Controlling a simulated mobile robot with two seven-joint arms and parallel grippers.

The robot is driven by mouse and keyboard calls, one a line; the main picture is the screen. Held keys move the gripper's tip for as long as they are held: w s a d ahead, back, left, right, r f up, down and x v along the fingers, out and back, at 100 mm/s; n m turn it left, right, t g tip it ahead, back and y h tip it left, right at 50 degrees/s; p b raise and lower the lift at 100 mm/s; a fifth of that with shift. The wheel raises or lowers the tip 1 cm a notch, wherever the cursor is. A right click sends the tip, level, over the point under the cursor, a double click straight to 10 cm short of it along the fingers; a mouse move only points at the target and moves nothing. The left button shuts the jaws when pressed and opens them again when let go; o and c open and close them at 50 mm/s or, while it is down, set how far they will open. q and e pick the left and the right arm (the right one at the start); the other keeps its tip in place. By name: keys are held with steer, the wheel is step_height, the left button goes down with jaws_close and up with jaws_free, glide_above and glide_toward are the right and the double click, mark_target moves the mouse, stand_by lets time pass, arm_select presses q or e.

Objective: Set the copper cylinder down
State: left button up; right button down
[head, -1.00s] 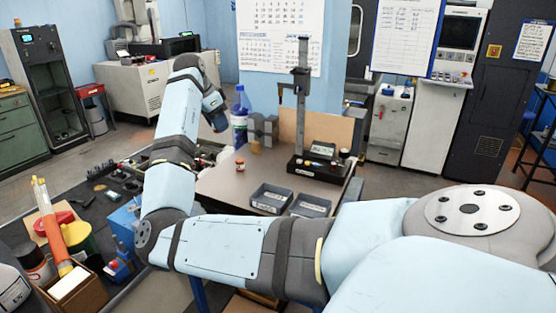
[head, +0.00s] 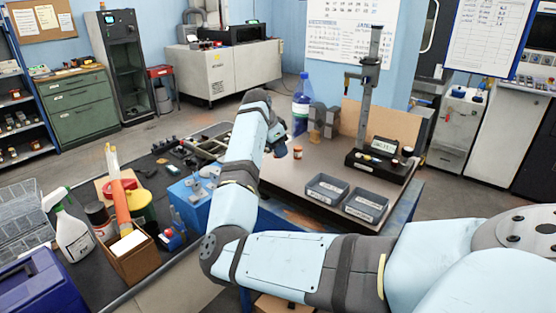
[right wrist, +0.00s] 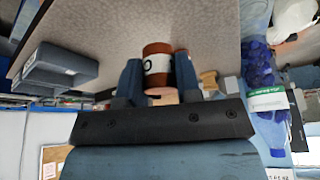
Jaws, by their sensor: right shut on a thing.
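In the right wrist view my right gripper (right wrist: 157,88) is shut with a small pinkish copper piece, the copper cylinder (right wrist: 163,97), between its fingers. Only a little of the cylinder shows. In the head view my right gripper (head: 281,146) is at the left part of the grey-topped bench (head: 290,178), pointing down. The cylinder is hidden there, and its gap to the bench top cannot be told. My left gripper is out of view.
An orange-brown jar with a white label (head: 298,153) stands close by the right gripper. Two grey bins (head: 327,190) are at the front, a blue bottle (head: 301,105) and metal blocks (head: 323,118) behind. A height gauge stand (head: 380,165) is at the right. Bench space lies between.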

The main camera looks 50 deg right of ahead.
mark_target(278, 169)
step_height(278, 169, down, 3)
steer(key=shift+f, duration=0.6)
steer(key=c, duration=0.8)
jaws_free()
steer(key=shift+f, duration=0.1)
